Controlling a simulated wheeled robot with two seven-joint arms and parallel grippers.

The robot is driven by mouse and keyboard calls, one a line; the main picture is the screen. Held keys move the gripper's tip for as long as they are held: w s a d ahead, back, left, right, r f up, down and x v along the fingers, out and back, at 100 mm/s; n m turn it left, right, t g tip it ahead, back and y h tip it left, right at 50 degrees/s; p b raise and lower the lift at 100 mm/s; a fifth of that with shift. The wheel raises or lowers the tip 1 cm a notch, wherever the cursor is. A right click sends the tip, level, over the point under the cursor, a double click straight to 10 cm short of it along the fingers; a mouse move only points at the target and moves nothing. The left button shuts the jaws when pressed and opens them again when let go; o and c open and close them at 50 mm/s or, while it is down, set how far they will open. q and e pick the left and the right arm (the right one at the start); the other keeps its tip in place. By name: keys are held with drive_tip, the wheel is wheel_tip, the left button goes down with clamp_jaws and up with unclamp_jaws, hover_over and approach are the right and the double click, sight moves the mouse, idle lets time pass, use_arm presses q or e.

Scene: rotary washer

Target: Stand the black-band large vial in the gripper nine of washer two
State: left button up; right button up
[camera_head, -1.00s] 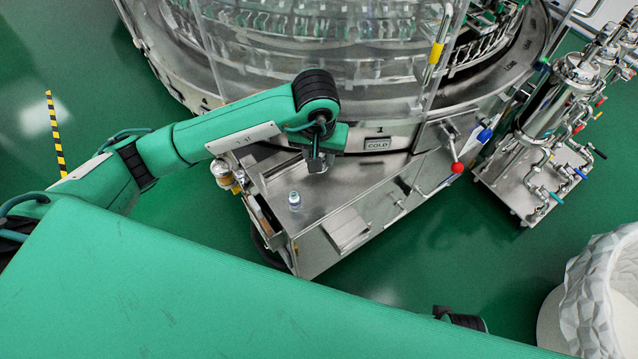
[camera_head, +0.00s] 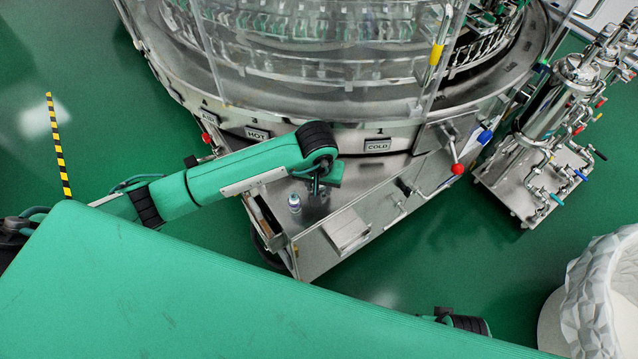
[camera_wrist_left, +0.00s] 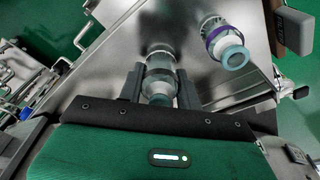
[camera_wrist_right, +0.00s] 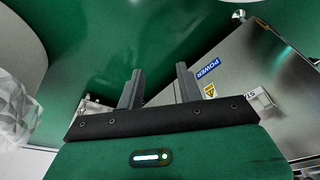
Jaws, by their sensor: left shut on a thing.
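My left gripper (camera_head: 317,188) is over the steel cabinet top and is shut on a clear vial (camera_wrist_left: 160,66) with a dark band. In the left wrist view the vial is between the fingers (camera_wrist_left: 160,88), its teal-grey end towards the camera. The head view does not show it clearly, so I cannot tell whether it touches the steel. A second vial (camera_head: 294,203) stands on the steel beside the gripper; its purple band shows in the left wrist view (camera_wrist_left: 222,42). My right gripper (camera_wrist_right: 159,86) is open and empty. The round washer (camera_head: 320,80) stands behind clear panels.
The steel cabinet top (camera_head: 365,180) juts out in front of the washer, beside signs reading COLD (camera_head: 377,146) and HOT (camera_head: 257,134). A red-knobbed lever (camera_head: 457,169) sticks out at its right. A piped steel unit (camera_head: 545,125) and a white textured object (camera_head: 605,290) stand at right.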

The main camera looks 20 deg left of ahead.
use_arm(q)
drive_tip(key=shift+f, duration=0.15)
drive_tip(key=o, duration=1)
drive_tip(key=r, duration=0.4)
drive_tip(key=s+r, duration=0.1)
drive_tip(key=r, duration=0.7)
drive_tip(key=shift+s+r, duration=0.15)
drive_tip(key=shift+s, duration=0.05)
